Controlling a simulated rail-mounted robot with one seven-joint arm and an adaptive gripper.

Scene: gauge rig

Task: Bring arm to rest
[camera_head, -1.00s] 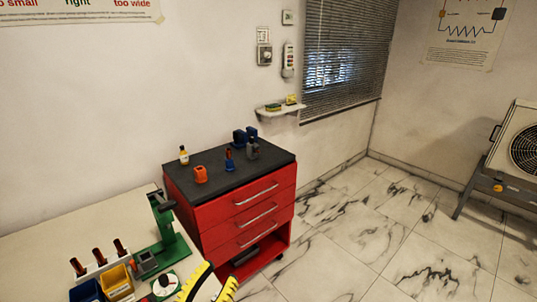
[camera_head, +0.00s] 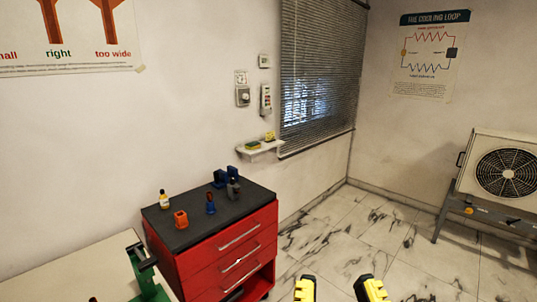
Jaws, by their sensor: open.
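My gripper (camera_head: 340,289) shows at the bottom edge of the head view, right of the red cabinet. Its two yellow and black fingers stand apart with bare floor between them, so it is open and empty. The rest of my arm is below the picture. Nothing touches the fingers.
A red drawer cabinet (camera_head: 232,250) with a dark top carries a bottle (camera_head: 164,199), an orange item (camera_head: 181,219) and several blue and grey items. A white bench (camera_head: 75,275) with a green stand (camera_head: 148,278) is at lower left. A fan unit (camera_head: 495,175) stands right. The marble floor (camera_head: 385,245) between is clear.

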